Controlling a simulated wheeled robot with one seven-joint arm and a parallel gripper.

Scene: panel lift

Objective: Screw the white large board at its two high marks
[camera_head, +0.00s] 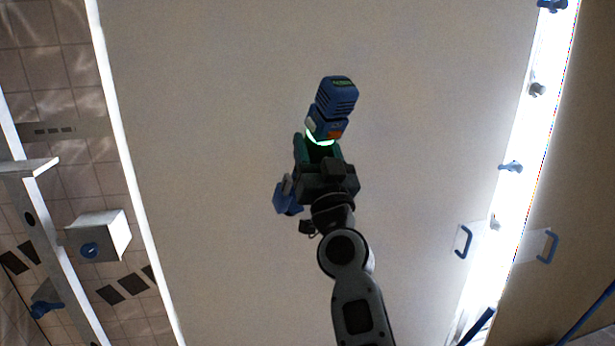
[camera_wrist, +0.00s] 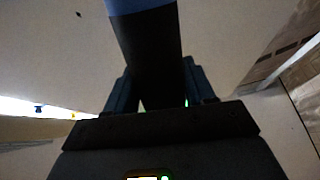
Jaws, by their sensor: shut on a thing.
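The large white board (camera_head: 215,120) fills most of the head view; its pale surface also shows in the wrist view (camera_wrist: 60,65). A small dark mark (camera_wrist: 79,14) shows on the pale surface in the wrist view; I cannot tell whether it is one of the high marks. My gripper (camera_head: 318,150) is in front of the board and shut on a blue and black power screwdriver (camera_head: 336,97). In the wrist view the screwdriver's dark handle (camera_wrist: 150,50) stands between the fingers. Its tip is hidden, and I cannot tell whether it touches the board.
A bright strip (camera_head: 520,130) with several blue and grey fittings runs along the board's right side. Blue handles (camera_head: 463,241) are at lower right. At left are a white frame beam (camera_head: 60,250), a white box (camera_head: 100,236) and a tiled surface (camera_head: 50,70).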

